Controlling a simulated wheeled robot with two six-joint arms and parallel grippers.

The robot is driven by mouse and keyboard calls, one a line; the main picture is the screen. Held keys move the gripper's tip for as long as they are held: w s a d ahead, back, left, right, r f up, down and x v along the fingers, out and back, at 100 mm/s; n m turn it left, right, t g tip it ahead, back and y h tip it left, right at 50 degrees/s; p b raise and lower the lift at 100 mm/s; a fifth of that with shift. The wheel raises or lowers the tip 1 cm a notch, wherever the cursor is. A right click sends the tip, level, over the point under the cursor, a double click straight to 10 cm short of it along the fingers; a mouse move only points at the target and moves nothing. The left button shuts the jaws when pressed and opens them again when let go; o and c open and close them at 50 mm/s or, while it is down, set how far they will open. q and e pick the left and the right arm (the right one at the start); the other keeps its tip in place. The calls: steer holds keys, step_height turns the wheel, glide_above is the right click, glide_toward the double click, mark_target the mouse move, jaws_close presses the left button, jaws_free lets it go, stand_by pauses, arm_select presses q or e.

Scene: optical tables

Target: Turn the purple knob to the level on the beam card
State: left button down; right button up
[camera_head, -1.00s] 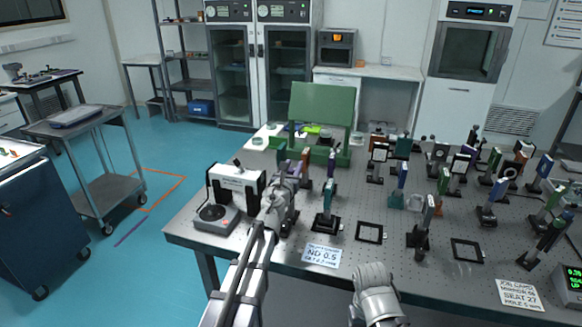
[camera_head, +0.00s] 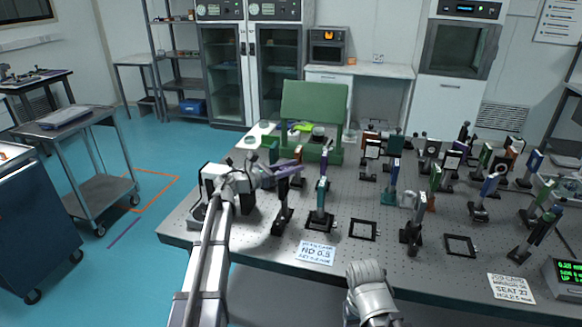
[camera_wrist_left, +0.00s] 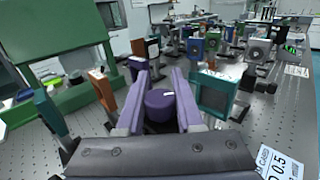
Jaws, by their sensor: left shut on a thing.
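The purple knob (camera_wrist_left: 160,104) has a white mark on its top and sits between the two purple fingers of my left gripper (camera_wrist_left: 158,82) in the left wrist view. The fingers flank it and are shut on it. In the head view my left gripper (camera_head: 286,168) reaches in from the left at a dark post (camera_head: 283,208); the knob cannot be made out there. The beam card (camera_head: 316,252) lies at the table's front edge and reads ND 0.5; smaller lines are unclear. Its corner shows in the left wrist view (camera_wrist_left: 282,164). My right gripper is out of view.
A teal-framed filter mount (camera_head: 320,205) stands right beside the gripper, also in the left wrist view (camera_wrist_left: 214,94). Several optic mounts crowd the right. A job card (camera_head: 511,288) and green readout (camera_head: 571,272) are at the front right.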

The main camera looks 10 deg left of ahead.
arm_select(q)
steer(key=shift+s+d+m+g+h, duration=0.1)
steer(key=shift+m+g+h, duration=0.5)
steer(key=shift+g, duration=0.2)
steer(key=c, duration=0.5)
jaws_free()
steer(key=shift+c, duration=0.2)
steer(key=v, duration=0.7)
steer(key=shift+s+a, duration=0.25)
steer(key=shift+a, duration=0.05)
